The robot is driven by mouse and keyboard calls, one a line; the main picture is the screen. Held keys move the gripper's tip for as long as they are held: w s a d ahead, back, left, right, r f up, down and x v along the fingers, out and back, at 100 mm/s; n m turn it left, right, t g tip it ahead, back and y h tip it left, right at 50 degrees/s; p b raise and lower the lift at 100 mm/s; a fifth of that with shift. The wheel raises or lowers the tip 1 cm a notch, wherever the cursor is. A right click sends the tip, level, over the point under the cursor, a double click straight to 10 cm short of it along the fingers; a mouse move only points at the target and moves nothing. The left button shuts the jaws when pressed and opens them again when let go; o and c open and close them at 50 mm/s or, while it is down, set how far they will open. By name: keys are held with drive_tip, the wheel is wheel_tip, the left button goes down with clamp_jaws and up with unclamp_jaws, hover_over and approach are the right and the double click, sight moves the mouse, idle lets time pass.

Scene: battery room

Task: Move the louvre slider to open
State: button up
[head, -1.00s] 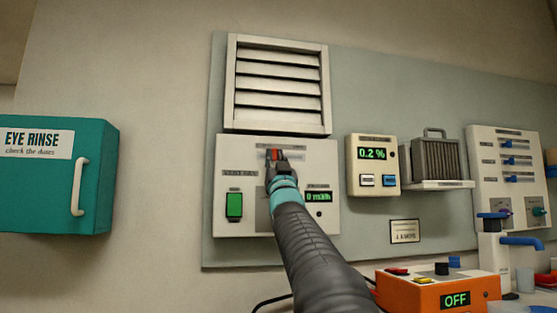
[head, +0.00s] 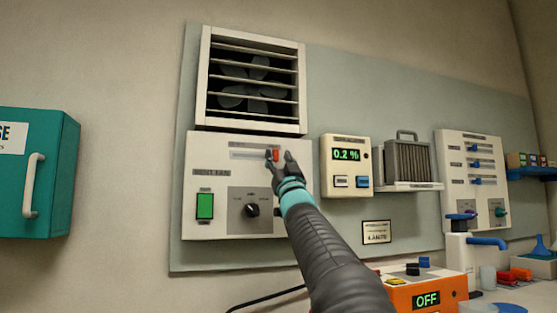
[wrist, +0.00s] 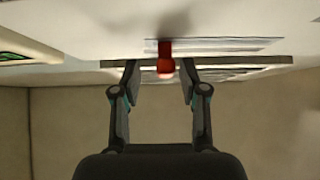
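The red louvre slider (head: 276,155) sits toward the right part of its slot on the white control panel (head: 222,165). My gripper (head: 279,158) is at the slider, with its fingers apart. In the wrist view the red knob (wrist: 165,62) stands between the two fingertips (wrist: 159,68), with visible gaps and the right finger nearer. The louvre (head: 252,80) above the panel has its slats turned open, and a dark fan shows behind them. My gripper hides the right end of the slot in the head view.
The panel also carries a green switch (head: 205,206) and a black rotary knob (head: 252,210). A 0.2 % meter (head: 346,166) hangs to its right. A teal eye-rinse cabinet (head: 50,185) is at left. An orange OFF box (head: 428,296) stands below right.

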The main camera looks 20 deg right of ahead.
drive_tip(key=shift+s+f, duration=0.1)
drive_tip(key=shift+f, duration=0.05)
drive_tip(key=v, duration=1.1)
drive_tip(key=shift+s+f, duration=0.25)
drive_tip(key=shift+a, duration=0.1)
idle(0.3)
drive_tip(key=s+a+f+m+g, duration=0.1)
drive_tip(key=s+a+f+g, duration=0.2)
drive_tip(key=f, duration=0.6)
drive_tip(key=s+a+f+g+h, duration=0.1)
drive_tip(key=s+f+g, duration=0.3)
drive_tip(key=f, duration=0.5)
drive_tip(key=s+a+f+m+g, duration=0.1)
drive_tip(key=s+a+f+g, duration=0.3)
drive_tip(key=f, duration=0.5)
drive_tip(key=s+a+f+n+g+y, duration=0.1)
drive_tip(key=s+f+g, duration=0.4)
drive_tip(key=s+f, duration=0.5)
drive_tip(key=s+a+f+n+g+y, duration=0.1)
drive_tip(key=s+a+f+g, duration=0.2)
drive_tip(key=s+f, duration=0.7)
wheel_tip(320, 180, down, 3)
drive_tip(key=shift+s+a+f+n+g, duration=0.2)
drive_tip(key=shift+a+n+g, duration=0.15)
drive_tip(key=shift+g, duration=0.85)
